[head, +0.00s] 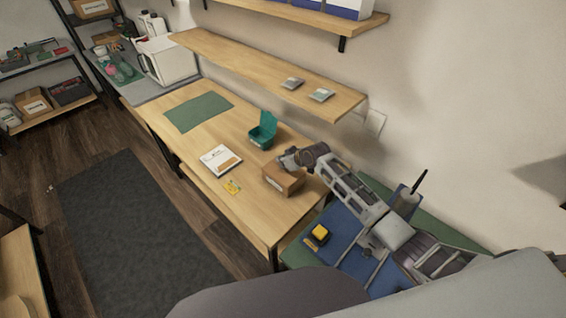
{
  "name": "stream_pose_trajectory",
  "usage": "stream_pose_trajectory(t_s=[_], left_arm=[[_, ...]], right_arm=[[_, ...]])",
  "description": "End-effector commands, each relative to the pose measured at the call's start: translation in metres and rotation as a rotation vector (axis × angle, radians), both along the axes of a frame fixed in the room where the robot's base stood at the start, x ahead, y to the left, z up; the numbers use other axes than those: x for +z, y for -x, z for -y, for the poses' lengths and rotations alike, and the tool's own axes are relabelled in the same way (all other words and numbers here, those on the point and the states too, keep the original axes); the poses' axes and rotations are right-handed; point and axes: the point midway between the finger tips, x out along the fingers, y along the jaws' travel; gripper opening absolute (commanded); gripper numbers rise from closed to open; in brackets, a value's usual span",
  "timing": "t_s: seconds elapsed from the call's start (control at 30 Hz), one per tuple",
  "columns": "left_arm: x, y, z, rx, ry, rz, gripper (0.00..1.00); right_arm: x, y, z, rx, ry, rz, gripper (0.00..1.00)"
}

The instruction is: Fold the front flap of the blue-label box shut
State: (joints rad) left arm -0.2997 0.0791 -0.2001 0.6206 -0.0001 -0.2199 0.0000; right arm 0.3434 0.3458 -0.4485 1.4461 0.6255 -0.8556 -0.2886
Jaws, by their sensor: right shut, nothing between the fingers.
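A brown cardboard box (280,183) stands on the wooden table near its right end. No blue label can be made out on it at this size, and its flaps are hard to tell apart. My right gripper (285,162) is at the box's upper back edge, with its fingers shut and empty. It hides part of the box top, and I cannot tell whether it touches the cardboard. My left gripper is not in view.
An open teal container (262,132) stands just behind the box. A wooden shelf (250,68) overhangs the table's back.

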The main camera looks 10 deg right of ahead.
Motion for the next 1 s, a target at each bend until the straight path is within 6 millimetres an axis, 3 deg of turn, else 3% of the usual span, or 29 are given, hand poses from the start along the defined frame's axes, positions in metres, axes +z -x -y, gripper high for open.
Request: stream_pose_trajectory(t_s=[0.5, 1.0], left_arm=[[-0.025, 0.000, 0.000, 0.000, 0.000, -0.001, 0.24], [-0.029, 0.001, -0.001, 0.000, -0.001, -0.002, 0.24]], right_arm=[[-0.025, 0.000, 0.001, -0.001, -0.001, 0.000, 0.00], [-0.029, 0.000, 0.001, -0.001, -0.001, 0.000, 0.00]])
